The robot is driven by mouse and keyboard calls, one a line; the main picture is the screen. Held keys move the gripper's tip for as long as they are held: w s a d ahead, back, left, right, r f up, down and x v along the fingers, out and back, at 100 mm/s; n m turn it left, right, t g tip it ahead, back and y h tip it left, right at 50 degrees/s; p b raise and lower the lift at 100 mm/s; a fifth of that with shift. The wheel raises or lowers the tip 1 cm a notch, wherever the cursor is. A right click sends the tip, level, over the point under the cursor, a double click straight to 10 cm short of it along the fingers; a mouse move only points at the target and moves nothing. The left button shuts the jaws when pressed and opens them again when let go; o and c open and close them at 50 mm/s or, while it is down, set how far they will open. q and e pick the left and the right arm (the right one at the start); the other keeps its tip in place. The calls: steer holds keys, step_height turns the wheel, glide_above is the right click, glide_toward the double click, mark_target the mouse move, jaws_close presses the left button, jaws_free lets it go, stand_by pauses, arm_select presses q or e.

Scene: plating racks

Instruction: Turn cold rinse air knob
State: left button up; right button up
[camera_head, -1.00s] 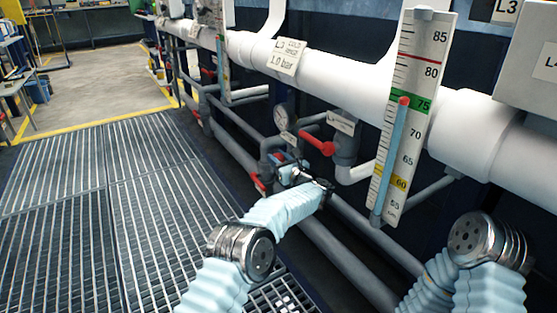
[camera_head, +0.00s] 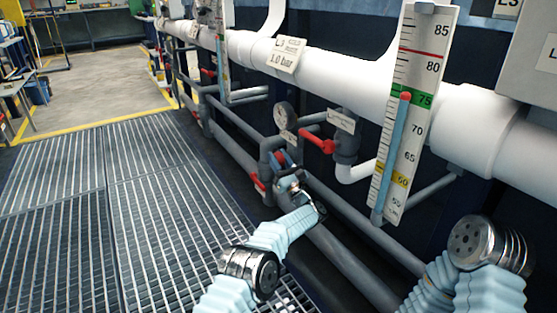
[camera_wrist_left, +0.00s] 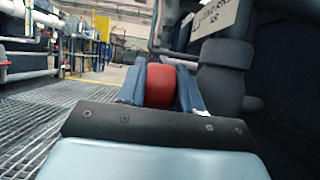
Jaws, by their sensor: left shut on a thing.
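The white label (camera_head: 286,54) reading L3 COLD RINSE 1.0 bar hangs on the white pipe. Below it are a round gauge (camera_head: 286,116) and grey pipework. My left gripper (camera_head: 281,159) is at this pipework, below the gauge. In the left wrist view its two dark blue fingers are shut on a red rounded knob (camera_wrist_left: 160,86), one finger on each side. In the head view the knob is mostly hidden by the fingers. Part of my right arm shows at the lower right; its gripper is out of view.
A red lever handle (camera_head: 318,142) sits right of the gripper, and another red handle (camera_head: 258,184) is just left of it. A tall scale (camera_head: 416,110) stands at the right. Metal grating (camera_head: 110,210) covers the floor at left.

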mark_target(282, 165)
arm_select(q)
steer(key=shift+f+t+y, duration=0.1)
steer(key=shift+t+y, duration=0.2)
steer(key=shift+t, duration=0.2)
stand_by(0.4)
steer(key=o, duration=0.7)
steer(key=p+v, duration=0.3)
steer(key=shift+s+d+f, duration=0.15)
steer(key=shift+s+d, duration=0.15)
steer(key=v, duration=0.5)
steer(key=p+v, duration=0.1)
steer(key=v, duration=0.4)
steer(key=shift+w+a+f, duration=0.1)
steer(key=shift+a+f, duration=0.05)
steer(key=shift+f, duration=0.15)
